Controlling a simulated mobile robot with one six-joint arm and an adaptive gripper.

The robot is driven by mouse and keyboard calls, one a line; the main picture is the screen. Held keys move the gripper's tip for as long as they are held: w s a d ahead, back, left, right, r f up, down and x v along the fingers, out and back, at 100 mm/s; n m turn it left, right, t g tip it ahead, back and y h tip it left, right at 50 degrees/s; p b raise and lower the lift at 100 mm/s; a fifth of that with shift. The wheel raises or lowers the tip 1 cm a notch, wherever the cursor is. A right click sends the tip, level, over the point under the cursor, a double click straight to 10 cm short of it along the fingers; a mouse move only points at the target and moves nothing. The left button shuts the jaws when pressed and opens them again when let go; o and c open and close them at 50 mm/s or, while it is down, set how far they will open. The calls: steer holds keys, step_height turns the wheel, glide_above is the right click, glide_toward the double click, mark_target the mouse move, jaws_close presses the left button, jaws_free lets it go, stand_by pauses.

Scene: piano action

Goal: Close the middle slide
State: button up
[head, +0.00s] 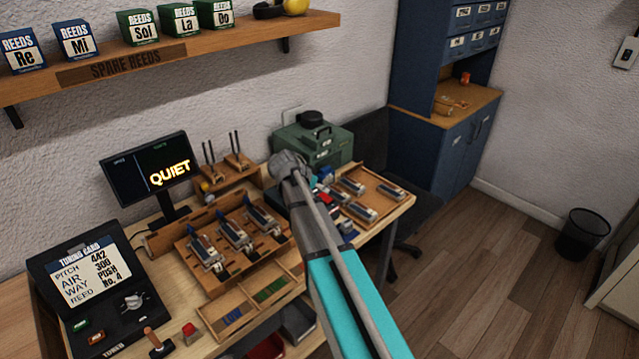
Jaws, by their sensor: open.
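A wooden rack (190,252) on the workbench holds three metal slide units with blue parts, side by side. The middle slide (232,235) sits between the left slide (206,252) and the right slide (260,217). How far each slide is open is too small to tell. My gripper (314,184) is right of the rack, near the tray of metal parts, apart from the middle slide. It is open, with its fingers mostly hidden by my wrist, and I see nothing held in it.
A tray (398,205) with several metal parts lies at the right. A green case (312,140) stands behind. A monitor (146,172) reads QUIET, and a black tuning card box (92,285) is at left. A divided wooden tray (225,312) lies in front of the rack.

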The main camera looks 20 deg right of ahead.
steer(key=shift+w+d+r+m+h, duration=0.15)
steer(key=shift+w+d, duration=0.05)
steer(key=shift+w, duration=0.2)
steer(key=shift+w+d+r+m+h, duration=0.15)
steer(key=shift+w, duration=0.2)
steer(key=s+a+f+n+g+y, duration=0.1)
steer(key=s+a+n+y, duration=0.3)
steer(key=s, duration=0.9)
steer(key=s+a+f+n+g+y, duration=0.1)
steer(key=s+a+f+n+y, duration=0.3)
steer(key=s+a+n, duration=0.5)
steer(key=s+a, duration=0.1)
steer(key=s, duration=0.3)
steer(key=shift+a+f+g+y, duration=0.15)
steer(key=shift+g+y, duration=0.15)
steer(key=shift+g, duration=0.1)
steer(key=shift+s, duration=0.1)
stand_by(1.6)
